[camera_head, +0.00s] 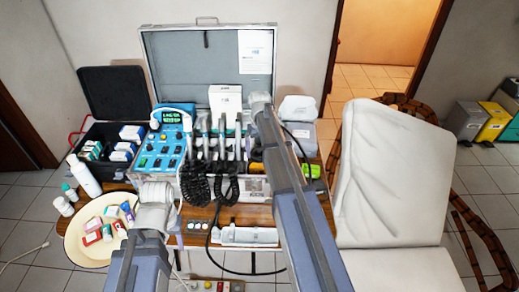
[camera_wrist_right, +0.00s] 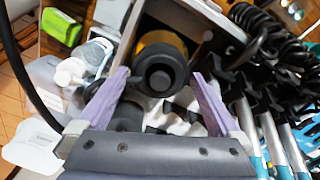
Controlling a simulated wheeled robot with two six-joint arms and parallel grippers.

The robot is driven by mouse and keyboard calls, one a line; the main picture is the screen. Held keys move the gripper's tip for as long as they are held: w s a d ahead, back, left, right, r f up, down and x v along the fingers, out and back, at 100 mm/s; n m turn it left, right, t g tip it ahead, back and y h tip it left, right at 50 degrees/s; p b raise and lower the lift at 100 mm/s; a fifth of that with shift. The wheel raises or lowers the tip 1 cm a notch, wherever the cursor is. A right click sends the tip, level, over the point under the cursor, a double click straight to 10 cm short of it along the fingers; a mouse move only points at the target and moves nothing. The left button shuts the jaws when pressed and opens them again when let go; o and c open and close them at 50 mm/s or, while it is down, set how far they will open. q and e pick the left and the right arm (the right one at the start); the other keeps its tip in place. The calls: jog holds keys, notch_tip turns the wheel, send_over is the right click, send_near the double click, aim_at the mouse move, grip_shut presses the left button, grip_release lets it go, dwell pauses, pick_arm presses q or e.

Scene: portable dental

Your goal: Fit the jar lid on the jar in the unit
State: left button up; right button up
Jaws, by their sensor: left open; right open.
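A round yellow thing with a black ribbed top (camera_wrist_right: 160,68), which looks like the jar, stands in the unit. In the head view its yellow side (camera_head: 256,167) shows small at the unit's right end. I cannot tell whether the black part is the lid; no separate lid is clear. The unit (camera_head: 257,187) is a metal case with its lid raised. My right gripper (camera_wrist_right: 160,74) is open, its purple fingers either side of the yellow and black thing, with gaps. My left gripper (camera_head: 155,190) is at the table's front left; its fingers are barely visible.
Black coiled hoses (camera_head: 195,185) and handpieces (camera_wrist_right: 270,135) stand close beside the jar. A lime green thing (camera_head: 311,171) and a clear bottle (camera_wrist_right: 88,62) are on its other side. A blue control panel (camera_head: 163,145), a cream plate (camera_head: 75,243) and a white chair (camera_head: 390,180) surround the workspace.

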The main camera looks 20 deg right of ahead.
aim_at(260, 150)
notch_tip(260, 150, up, 7)
jog(key=p, duration=0.7)
jog(key=shift+r, duration=0.2)
pick_arm(q)
notch_tip(260, 150, up, 7)
jog(key=shift+r, duration=0.15)
jog(key=shift+s, duration=0.1)
pick_arm(e)
jog(key=shift+s+f, duration=0.1)
jog(key=shift+f, duration=0.05)
